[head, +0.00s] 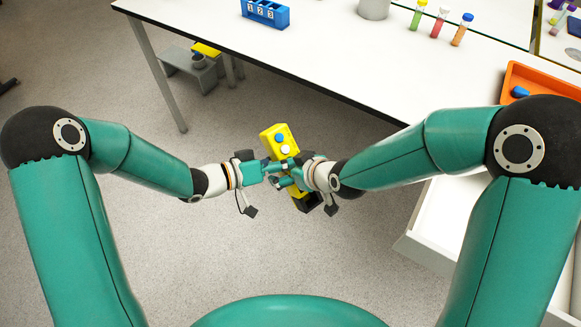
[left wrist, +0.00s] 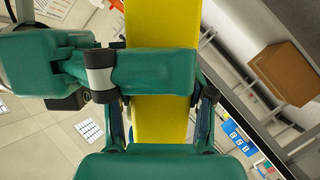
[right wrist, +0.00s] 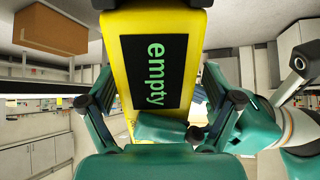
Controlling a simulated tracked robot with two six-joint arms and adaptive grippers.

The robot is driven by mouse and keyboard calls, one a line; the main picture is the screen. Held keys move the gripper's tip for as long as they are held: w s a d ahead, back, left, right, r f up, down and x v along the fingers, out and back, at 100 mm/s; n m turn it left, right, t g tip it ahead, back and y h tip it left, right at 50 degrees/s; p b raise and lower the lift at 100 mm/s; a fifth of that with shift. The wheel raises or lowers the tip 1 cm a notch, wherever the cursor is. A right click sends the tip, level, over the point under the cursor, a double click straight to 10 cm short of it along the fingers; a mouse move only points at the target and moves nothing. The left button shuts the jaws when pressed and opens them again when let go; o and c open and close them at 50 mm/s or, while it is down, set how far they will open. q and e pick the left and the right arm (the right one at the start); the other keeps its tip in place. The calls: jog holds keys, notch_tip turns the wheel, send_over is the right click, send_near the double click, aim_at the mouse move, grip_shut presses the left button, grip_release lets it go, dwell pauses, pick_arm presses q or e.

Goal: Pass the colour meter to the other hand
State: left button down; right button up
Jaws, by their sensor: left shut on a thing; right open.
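The colour meter (head: 275,137) is a yellow block held in the air in front of the table, tilted, with blue and white round parts on its upper end. In the right wrist view its dark screen (right wrist: 156,72) reads "empty" in green. My left gripper (head: 272,172) is shut on the meter; the yellow body (left wrist: 158,118) fills the space between its fingers. My right gripper (head: 294,174) is open, with its fingers on either side of the meter. The two grippers are very close and partly hide the meter's middle.
The white table (head: 330,50) carries a blue numbered rack (head: 265,12), a grey cup (head: 374,8), several capped sample tubes (head: 438,22) and an orange tray (head: 540,82). A white open drawer (head: 430,225) is at the right. The floor below the grippers is clear.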

jog(key=shift+c, duration=0.3)
pick_arm(q)
jog(key=shift+r, duration=0.1)
pick_arm(e)
jog(key=c, duration=1.3)
pick_arm(q)
jog(key=shift+c, duration=1.6)
grip_release()
pick_arm(e)
jog(key=c, duration=0.3)
jog(key=shift+c, duration=0.2)
